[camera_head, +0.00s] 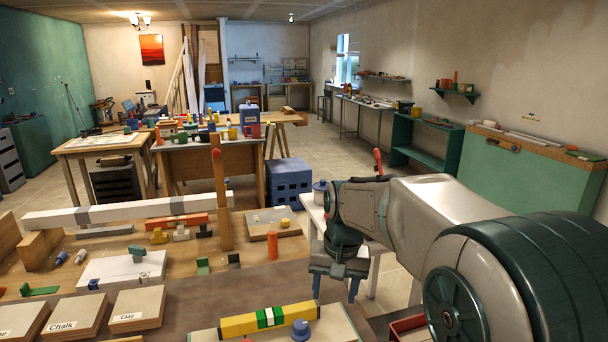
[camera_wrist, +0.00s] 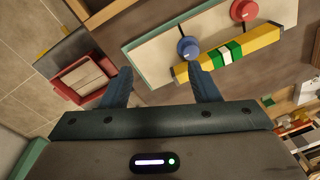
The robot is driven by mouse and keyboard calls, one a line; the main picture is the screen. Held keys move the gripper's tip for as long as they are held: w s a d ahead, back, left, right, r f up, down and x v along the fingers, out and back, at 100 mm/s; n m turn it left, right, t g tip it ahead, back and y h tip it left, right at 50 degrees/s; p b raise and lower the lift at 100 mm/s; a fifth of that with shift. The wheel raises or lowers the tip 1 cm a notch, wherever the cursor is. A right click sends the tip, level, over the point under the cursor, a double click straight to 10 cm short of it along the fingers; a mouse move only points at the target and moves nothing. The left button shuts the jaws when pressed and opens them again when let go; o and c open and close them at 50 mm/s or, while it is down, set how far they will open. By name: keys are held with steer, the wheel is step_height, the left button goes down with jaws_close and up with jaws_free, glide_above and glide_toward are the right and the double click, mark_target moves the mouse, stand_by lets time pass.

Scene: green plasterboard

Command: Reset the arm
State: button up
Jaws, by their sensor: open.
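My arm comes in from the right in the head view, and my gripper (camera_head: 336,284) hangs fingers-down just past the right end of the workbench (camera_head: 205,302). In the wrist view my gripper (camera_wrist: 160,86) has its two blue fingers wide apart, with nothing between them. A yellow bar with green and white bands (camera_head: 240,325) lies on a pale board at the bench's front; it also shows in the wrist view (camera_wrist: 262,42). Beside it is a blue knob (camera_head: 300,329), seen too in the wrist view (camera_wrist: 188,48). The right fingertip overlaps the bar's end in that view; contact cannot be told.
A red-rimmed tray (camera_wrist: 84,80) lies left of my fingers in the wrist view. A red knob (camera_wrist: 243,10) is on the board. Wooden blocks, labelled boxes (camera_head: 138,308) and an upright wooden post (camera_head: 221,195) crowd the bench. A blue crate (camera_head: 288,185) stands on the floor behind.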

steer(key=s+d+f+t, duration=0.1)
steer(key=s+d, duration=0.3)
steer(key=s, duration=0.5)
steer(key=s+d+f+n+t, duration=0.1)
steer(key=s+d, duration=0.3)
steer(key=s, duration=0.6)
steer(key=shift+s+d+f+h, duration=0.2)
steer(key=shift+d+h, duration=0.15)
steer(key=shift+h, duration=0.05)
